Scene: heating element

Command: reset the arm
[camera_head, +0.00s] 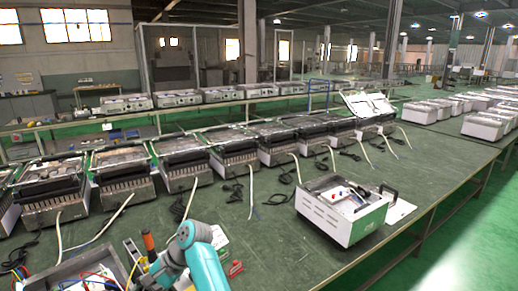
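My arm (203,262) reaches in from the bottom edge, left of the middle. It has a teal link and a grey rounded joint, low over the near edge of the green bench. My gripper (152,276) appears as a small dark and grey shape at the lower left of that joint. Its fingers are too small and too crowded by nearby items to tell whether they are open or shut, or whether they hold anything.
A grey tray (62,279) with coloured wires lies left of my arm. An orange-handled tool (148,241) and red pliers (235,268) are close by. A white open-topped unit (341,212) stands right. Several heater units (183,160) line the back. Bare green bench (275,247) lies between.

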